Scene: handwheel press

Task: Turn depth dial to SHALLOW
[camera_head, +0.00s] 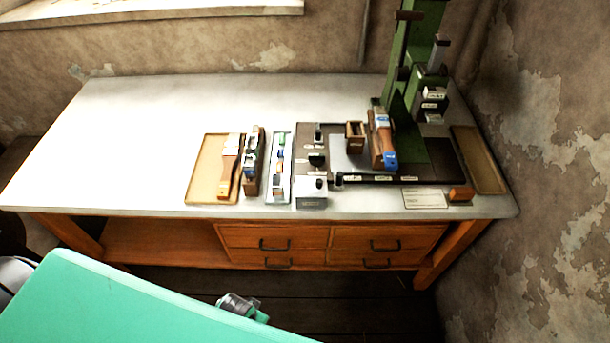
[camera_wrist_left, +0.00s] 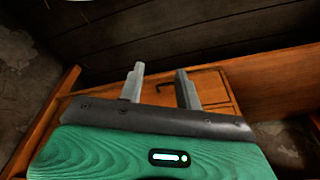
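The press stands at the right of the table, with a green column (camera_head: 397,85) on a dark base. A panel (camera_head: 304,168) left of the base carries small dark knobs, one (camera_head: 317,159) near its middle and another (camera_head: 318,135) behind it. The labels are too small to read, so I cannot tell which is the depth dial. My left gripper (camera_wrist_left: 160,72) is open and empty, below the tabletop before the drawers. My right gripper is not in view.
The white table (camera_head: 150,135) is clear on its left. A tan tray (camera_head: 208,175) with a brush, a dark holder (camera_head: 253,165) and a pale strip (camera_head: 279,165) of coloured pieces stand left of the panel. Drawers (camera_head: 275,238) are below; a peeling wall is close on the right.

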